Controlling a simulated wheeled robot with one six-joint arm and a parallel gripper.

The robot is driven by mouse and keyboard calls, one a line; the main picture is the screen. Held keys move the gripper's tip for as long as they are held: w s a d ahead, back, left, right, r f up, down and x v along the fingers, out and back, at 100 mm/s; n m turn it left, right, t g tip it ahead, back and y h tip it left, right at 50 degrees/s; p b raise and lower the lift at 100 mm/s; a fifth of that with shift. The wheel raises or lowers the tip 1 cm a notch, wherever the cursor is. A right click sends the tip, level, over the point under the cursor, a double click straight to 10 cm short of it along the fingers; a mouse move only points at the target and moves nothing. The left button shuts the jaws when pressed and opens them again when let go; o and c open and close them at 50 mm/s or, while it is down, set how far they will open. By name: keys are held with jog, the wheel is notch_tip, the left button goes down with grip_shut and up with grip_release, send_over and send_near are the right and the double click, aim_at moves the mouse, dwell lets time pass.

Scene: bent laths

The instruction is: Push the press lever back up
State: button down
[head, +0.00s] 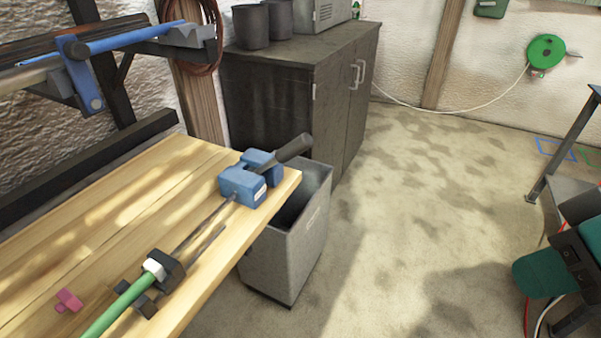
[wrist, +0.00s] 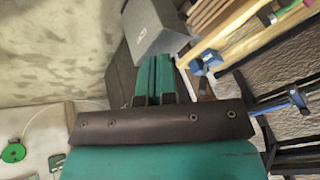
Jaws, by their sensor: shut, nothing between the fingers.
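A blue press (head: 243,187) sits at the far right corner of the wooden bench (head: 120,215). A dark handle, which looks like the press lever (head: 294,148), sticks out from it, slanting up to the right past the bench edge. A thin metal rod runs from the press toward a dark clamp with a white band and a green rod (head: 118,307). My gripper (wrist: 154,58) shows in the wrist view as two teal fingers side by side, shut and empty. It is apart from the press. In the head view only teal parts of my arm show at lower right.
A grey open bin (head: 285,255) stands against the bench end, below the lever. A dark cabinet (head: 300,85) stands behind it. A pink knob (head: 68,300) lies on the bench. A rack with a blue lath (head: 120,42) hangs upper left. The floor (head: 420,210) right of the bin is clear.

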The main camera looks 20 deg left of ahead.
aim_at(276, 160)
jog(key=w+a+f+n+t+y+b, duration=0.7)
jog(key=w+a+f+b, duration=0.45)
jog(key=w+a, duration=0.3)
jog(key=s+a+f+n+t+y+b, duration=0.5)
jog(key=a+n+t+y+b, duration=0.2)
jog(key=b, duration=0.4)
jog(key=shift+s+a+f+n+t+y, duration=0.3)
jog(key=shift+a+n+t, duration=0.1)
jog(key=shift+t, duration=0.5)
jog(key=p+x, duration=0.5)
jog(key=x, duration=0.9)
jog(key=shift+r, duration=0.15)
